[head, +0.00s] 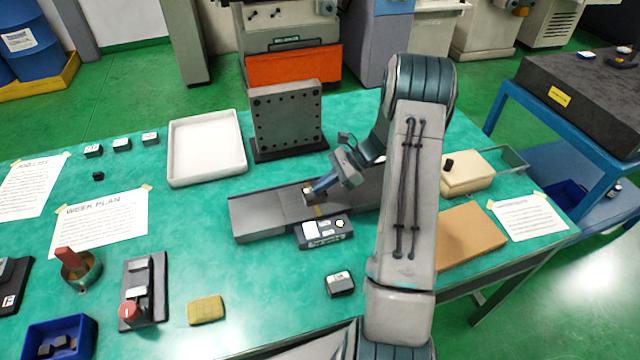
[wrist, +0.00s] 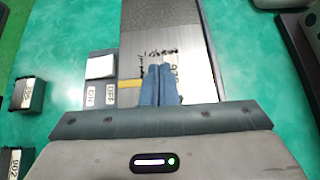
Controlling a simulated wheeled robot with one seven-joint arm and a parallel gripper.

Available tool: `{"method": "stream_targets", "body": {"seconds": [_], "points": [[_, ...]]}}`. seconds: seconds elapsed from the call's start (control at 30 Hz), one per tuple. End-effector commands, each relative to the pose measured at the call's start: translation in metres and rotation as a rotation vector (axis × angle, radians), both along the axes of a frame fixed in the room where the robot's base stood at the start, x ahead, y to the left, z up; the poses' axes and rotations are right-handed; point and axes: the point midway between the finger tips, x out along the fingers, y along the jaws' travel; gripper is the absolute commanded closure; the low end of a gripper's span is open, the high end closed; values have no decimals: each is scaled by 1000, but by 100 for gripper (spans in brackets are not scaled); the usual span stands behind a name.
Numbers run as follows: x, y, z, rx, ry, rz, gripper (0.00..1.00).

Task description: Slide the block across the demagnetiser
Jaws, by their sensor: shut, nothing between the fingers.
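The demagnetiser (head: 258,215) is a long grey bar across the middle of the green bench, with a lighter metal section and a yellow line. Its control box (head: 325,232) sits at the near side, and its ON and OFF labels show in the wrist view (wrist: 100,95). My gripper (head: 314,189) is low over the bar; in the wrist view its blue fingers (wrist: 160,70) are together over the lighter section, with dark lettering just beyond them. A small dark piece (head: 308,197) shows at the fingertips; I cannot tell whether it is the block or whether I touch it.
A small white-topped block (head: 340,284) stands nearer the front edge. Several similar blocks (head: 122,144) are at the back left. A white tray (head: 206,148) and an upright drilled plate (head: 287,120) stand behind the bar. My arm hides the bar's right part.

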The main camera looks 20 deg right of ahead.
Motion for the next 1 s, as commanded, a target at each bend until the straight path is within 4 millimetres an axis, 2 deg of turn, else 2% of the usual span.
{"method": "stream_targets", "body": {"seconds": [0.17, 0.23, 0.7, 0.83, 1.0], "points": [[-1, 4, 4, -1, 3, 6, 100], [0, -3, 3, 0, -1, 6, 100], [-7, -96, 5, 2, -3, 2, 100], [-8, -110, 6, 3, -3, 4, 100], [-9, -116, 7, 3, -3, 5, 100]]}}
